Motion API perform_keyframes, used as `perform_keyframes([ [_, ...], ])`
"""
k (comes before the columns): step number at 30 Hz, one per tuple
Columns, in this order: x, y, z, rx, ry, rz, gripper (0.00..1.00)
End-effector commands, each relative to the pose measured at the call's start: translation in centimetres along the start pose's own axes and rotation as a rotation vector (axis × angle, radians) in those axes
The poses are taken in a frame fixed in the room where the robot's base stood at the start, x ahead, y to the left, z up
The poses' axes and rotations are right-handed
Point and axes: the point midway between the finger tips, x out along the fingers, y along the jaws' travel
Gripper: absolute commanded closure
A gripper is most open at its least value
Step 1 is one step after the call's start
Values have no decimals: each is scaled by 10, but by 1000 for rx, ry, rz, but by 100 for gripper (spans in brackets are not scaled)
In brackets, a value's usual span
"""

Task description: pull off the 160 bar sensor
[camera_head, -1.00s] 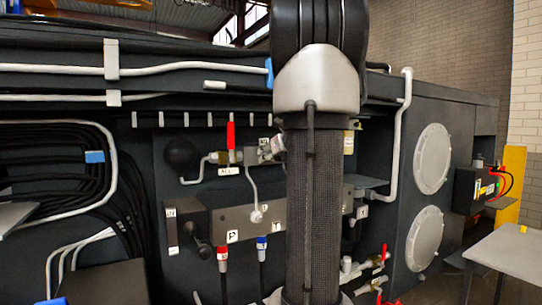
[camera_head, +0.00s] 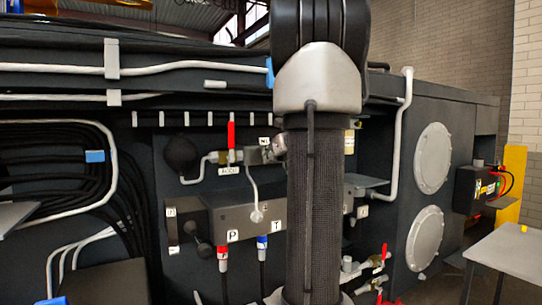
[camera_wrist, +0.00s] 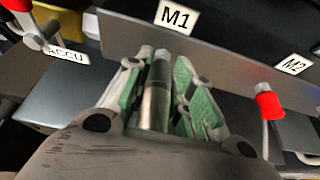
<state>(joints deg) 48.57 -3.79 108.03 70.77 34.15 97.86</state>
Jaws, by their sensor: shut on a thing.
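In the wrist view a slim metallic cylinder, the sensor (camera_wrist: 156,98), stands between my fingers below the label M1 (camera_wrist: 175,16). No 160 bar marking can be read on it. My gripper (camera_wrist: 159,72), with green finger pads, is shut on the sensor, one finger on each side. The sensor's far end is close to the grey block under the label; I cannot tell whether it is still seated.
A red-capped part (camera_wrist: 268,106) stands right of my gripper, near the label M2 (camera_wrist: 293,65). The ACCU label (camera_wrist: 65,52) is to the left. In the head view, a red-handled valve (camera_head: 231,135) and the P/T block (camera_head: 240,208) with hoses lie left of my arm.

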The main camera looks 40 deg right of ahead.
Motion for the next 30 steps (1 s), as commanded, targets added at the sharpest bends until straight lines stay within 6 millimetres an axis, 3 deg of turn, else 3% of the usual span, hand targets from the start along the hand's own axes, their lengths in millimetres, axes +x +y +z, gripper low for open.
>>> perform_keyframes([
  [16, -28, 0, -11, 0, -1, 0, 100],
  [30, -30, 0, -12, -1, -1, 0, 100],
])
